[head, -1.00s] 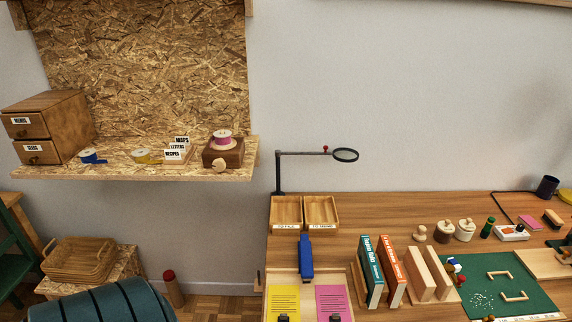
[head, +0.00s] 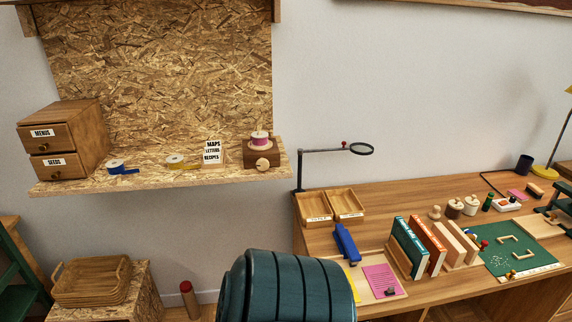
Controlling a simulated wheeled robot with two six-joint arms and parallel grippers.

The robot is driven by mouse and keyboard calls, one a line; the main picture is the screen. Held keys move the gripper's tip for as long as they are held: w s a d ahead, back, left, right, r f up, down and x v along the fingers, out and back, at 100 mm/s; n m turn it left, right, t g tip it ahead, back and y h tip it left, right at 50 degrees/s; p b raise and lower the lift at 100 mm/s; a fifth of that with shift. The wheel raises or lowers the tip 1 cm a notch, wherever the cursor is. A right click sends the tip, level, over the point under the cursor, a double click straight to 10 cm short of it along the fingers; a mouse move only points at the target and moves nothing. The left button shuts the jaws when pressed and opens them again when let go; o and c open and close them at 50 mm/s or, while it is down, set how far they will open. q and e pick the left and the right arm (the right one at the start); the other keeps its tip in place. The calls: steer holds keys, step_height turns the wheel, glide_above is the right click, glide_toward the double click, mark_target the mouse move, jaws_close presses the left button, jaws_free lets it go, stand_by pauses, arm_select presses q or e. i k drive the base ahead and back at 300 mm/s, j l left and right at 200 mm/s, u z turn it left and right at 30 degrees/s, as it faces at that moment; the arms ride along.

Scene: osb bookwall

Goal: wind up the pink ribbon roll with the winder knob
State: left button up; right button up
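The pink ribbon roll (head: 260,138) sits on top of a brown wooden winder box (head: 251,157) at the right end of the wall shelf. A round pale wooden winder knob (head: 262,165) is on the front of the box. No loose ribbon tail can be made out at this size. Neither of my grippers shows in the head view.
Blue ribbon (head: 116,167), yellow ribbon (head: 177,162), a label card stand (head: 213,153) and a drawer box (head: 65,139) share the shelf (head: 140,180). A magnifier (head: 361,149) stands right of the shelf, on the desk (head: 390,198). A teal ribbed barrel shape (head: 285,287) fills the lower middle.

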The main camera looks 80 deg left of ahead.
mark_target(262, 163)
steer(key=k+z, duration=0.25)
steer(key=k, duration=0.6)
steer(key=k+j+u, duration=0.2)
steer(key=k, duration=0.2)
steer(key=k+j+u, duration=0.2)
steer(key=k+j, duration=0.1)
steer(key=k, duration=0.05)
